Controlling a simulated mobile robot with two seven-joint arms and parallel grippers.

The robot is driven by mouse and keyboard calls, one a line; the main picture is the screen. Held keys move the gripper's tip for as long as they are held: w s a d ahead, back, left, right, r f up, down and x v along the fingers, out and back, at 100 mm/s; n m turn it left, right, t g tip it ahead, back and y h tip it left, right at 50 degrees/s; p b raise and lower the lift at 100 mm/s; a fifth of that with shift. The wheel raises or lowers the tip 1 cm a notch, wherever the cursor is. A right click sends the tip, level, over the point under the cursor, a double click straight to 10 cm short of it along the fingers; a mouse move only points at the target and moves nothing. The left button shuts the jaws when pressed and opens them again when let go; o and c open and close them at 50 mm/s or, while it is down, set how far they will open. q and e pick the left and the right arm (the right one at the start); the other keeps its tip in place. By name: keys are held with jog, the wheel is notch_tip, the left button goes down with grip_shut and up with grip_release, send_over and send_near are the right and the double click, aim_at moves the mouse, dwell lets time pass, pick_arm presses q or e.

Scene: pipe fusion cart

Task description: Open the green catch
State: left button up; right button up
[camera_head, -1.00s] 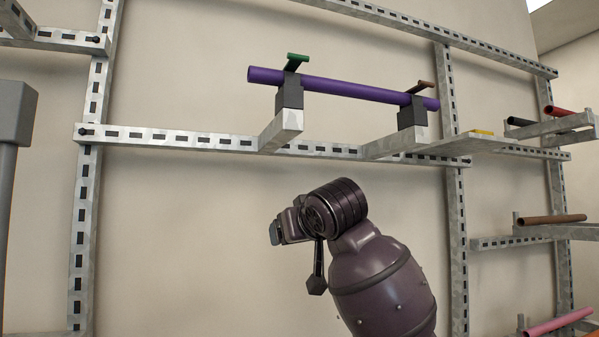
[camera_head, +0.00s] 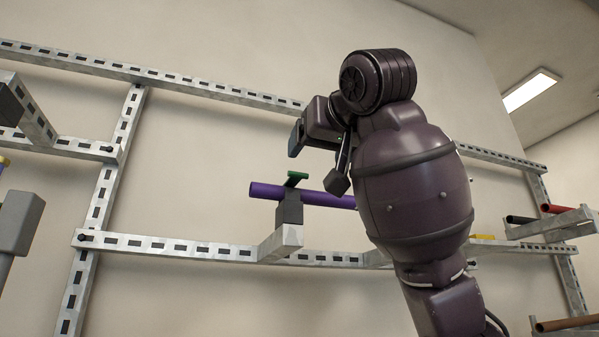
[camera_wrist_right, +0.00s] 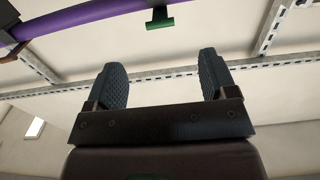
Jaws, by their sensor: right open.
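The green catch (camera_head: 297,176) sits on top of a dark clamp block (camera_head: 289,209) at the left part of the purple pipe (camera_head: 270,191). My arm hides the pipe's right part in the head view. My left gripper is not in view.
The clamp block stands on a metal bracket (camera_head: 282,243) fixed to a slotted rail (camera_head: 185,246) along the wall. Other pipes rest on brackets at right, including a red one (camera_head: 553,208).

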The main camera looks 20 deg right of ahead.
aim_at(299, 174)
jog(key=w+p, duration=0.2)
jog(key=w, duration=0.6)
jog(key=shift+w+a+p, duration=0.15)
jog(key=shift+p, duration=0.2)
jog(key=shift+w, duration=0.75)
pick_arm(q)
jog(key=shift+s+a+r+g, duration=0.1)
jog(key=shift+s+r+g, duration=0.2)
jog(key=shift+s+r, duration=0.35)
